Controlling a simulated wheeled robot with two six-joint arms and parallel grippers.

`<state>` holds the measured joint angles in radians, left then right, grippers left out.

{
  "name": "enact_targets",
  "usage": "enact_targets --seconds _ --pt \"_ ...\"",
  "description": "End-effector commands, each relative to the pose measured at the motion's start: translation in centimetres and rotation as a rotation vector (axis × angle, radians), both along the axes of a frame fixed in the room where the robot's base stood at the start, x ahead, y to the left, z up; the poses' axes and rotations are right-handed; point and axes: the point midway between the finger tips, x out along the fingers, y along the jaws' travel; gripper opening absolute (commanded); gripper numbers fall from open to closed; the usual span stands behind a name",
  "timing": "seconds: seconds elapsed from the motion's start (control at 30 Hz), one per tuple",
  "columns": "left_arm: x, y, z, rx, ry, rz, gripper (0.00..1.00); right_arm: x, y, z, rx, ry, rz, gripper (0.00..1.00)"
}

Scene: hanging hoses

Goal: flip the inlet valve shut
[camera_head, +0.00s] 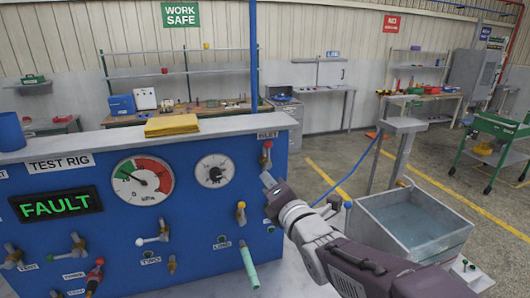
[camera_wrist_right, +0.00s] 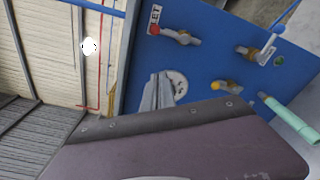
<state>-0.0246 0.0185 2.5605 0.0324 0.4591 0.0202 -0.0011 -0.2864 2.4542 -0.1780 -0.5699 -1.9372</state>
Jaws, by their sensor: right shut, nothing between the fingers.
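The inlet valve (camera_head: 265,158) is on the upper right of the blue test rig panel, under a label reading INLET. It has a red-tipped lever (camera_head: 268,145) pointing up in the head view. In the right wrist view the valve (camera_wrist_right: 183,38) is at the top, its red tip at the left end beside the label. My right gripper (camera_head: 267,180) is shut and empty, in front of the panel just below the valve in the head view. Its fingers (camera_wrist_right: 157,92) appear apart from the valve in the wrist view. My left gripper is not in view.
A teal hose (camera_head: 249,267) hangs below the yellow-handled valve. A grey water tank (camera_head: 410,222) stands to the right.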

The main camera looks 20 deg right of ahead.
Motion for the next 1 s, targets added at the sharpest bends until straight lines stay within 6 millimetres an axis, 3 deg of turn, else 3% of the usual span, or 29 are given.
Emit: enact_targets --seconds 0.23,0.63,0.8,1.0 --pt "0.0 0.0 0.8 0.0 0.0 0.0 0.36 1.6 0.2 0.1 0.0 0.005 0.002 0.0" --pt "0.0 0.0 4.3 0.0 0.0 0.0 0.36 10.2 1.0 0.0 0.0 0.005 0.001 0.0" --pt "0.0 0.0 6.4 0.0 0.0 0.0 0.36 11.0 -1.3 1.4 0.0 0.002 -0.003 0.0" --pt "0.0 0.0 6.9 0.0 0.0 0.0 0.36 11.3 -2.3 1.6 0.001 0.002 0.0 0.0"
